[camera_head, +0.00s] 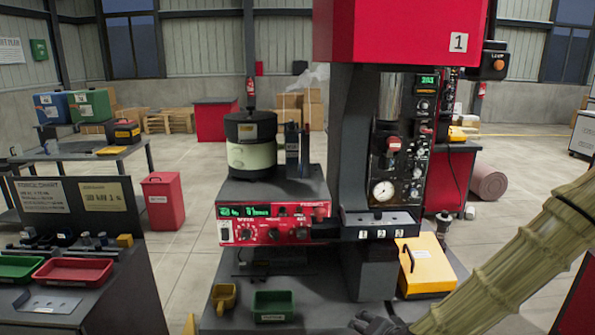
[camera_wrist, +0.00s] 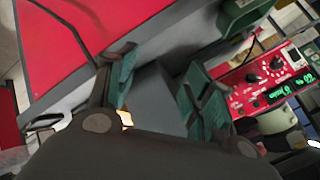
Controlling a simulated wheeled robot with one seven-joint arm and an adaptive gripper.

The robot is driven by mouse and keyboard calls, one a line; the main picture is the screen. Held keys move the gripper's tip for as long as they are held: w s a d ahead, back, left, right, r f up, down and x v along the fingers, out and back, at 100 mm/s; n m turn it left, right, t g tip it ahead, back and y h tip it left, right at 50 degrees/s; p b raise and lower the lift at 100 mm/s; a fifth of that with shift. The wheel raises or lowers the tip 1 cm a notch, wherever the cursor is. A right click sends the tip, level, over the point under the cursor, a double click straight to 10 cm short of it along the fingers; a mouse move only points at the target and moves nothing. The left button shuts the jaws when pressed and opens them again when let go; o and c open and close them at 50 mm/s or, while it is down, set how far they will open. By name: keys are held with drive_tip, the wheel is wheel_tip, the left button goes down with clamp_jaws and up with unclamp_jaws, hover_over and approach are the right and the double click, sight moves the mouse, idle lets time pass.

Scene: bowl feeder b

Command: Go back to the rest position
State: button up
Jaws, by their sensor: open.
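My gripper (camera_head: 376,323) shows at the bottom edge of the head view, low in front of the machine bench and right of the small green bin (camera_head: 272,306). My arm, in a ribbed tan sleeve, comes in from the right. In the wrist view, the two teal-padded fingers of my gripper (camera_wrist: 160,92) stand apart with nothing held between them. A grey surface shows behind the gap. The rest position is not marked in either view.
A press (camera_head: 388,150) with a red top stands on the bench. Left of it is a bowl feeder (camera_head: 250,150) above a red control panel (camera_head: 270,228). A yellow case (camera_head: 427,264) lies close to my arm. A side table with a red tray (camera_head: 73,271) stands left.

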drive_tip(key=s+d+f+n+g, duration=0.1)
drive_tip(key=s+f+n+g, duration=0.1)
drive_tip(key=s+f, duration=0.6)
drive_tip(key=s+f+n+g, duration=0.25)
drive_tip(key=s+f, duration=0.35)
drive_tip(key=f, duration=0.5)
drive_tip(key=s+d+f+n+g+h, duration=0.1)
drive_tip(key=s+d+f+g, duration=0.1)
drive_tip(key=s+f, duration=0.3)
drive_tip(key=s+d+f+n+g+h, duration=0.1)
drive_tip(key=s+f, duration=0.5)
drive_tip(key=s, duration=0.8)
drive_tip(key=shift+d+f+n+g, duration=0.2)
drive_tip(key=shift+d+n+g, duration=0.65)
drive_tip(key=shift+g, duration=0.3)
